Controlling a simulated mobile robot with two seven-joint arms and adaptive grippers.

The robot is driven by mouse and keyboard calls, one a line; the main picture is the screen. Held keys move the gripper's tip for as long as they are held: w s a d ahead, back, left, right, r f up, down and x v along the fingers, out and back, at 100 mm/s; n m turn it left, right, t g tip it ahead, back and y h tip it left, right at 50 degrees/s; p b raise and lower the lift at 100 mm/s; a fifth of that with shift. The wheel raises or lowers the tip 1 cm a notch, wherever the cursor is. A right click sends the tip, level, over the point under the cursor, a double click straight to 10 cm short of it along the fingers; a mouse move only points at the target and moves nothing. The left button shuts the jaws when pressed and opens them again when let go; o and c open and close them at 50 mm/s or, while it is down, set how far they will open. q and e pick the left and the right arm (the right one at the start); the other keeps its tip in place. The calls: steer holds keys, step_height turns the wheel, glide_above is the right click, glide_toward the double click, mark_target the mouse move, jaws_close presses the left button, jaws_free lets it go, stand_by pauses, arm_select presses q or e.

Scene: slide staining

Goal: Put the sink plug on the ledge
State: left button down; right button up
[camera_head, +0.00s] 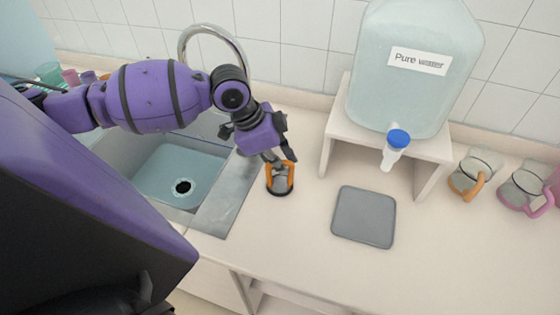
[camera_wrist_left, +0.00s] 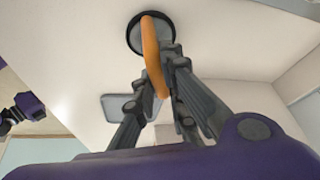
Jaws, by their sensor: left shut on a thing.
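The sink plug (camera_head: 281,187) has a round grey body with a dark rim and an orange loop handle. It is over the pale counter just right of the sink (camera_head: 215,212); I cannot tell whether it touches the counter. My left gripper (camera_head: 278,160) reaches down from the upper left and is shut on the orange handle. In the left wrist view, the plug's dark-rimmed disc (camera_wrist_left: 134,36) lies beyond the fingers, and the left gripper (camera_wrist_left: 167,72) is at the orange handle.
The sink drain (camera_head: 182,187) is uncovered. A large water jug (camera_head: 405,90) with a blue tap stands on a pale stand (camera_head: 337,128). A grey mat (camera_head: 364,216) lies before it. Clear mugs with orange (camera_head: 474,172) and pink handles stand right. The counter between plug and mat is clear.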

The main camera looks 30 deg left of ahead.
arm_select(q)
steer(key=c, duration=1.8)
jaws_free()
steer(key=p+v, duration=0.1)
steer(key=v, duration=1.1)
steer(key=shift+r, duration=0.1)
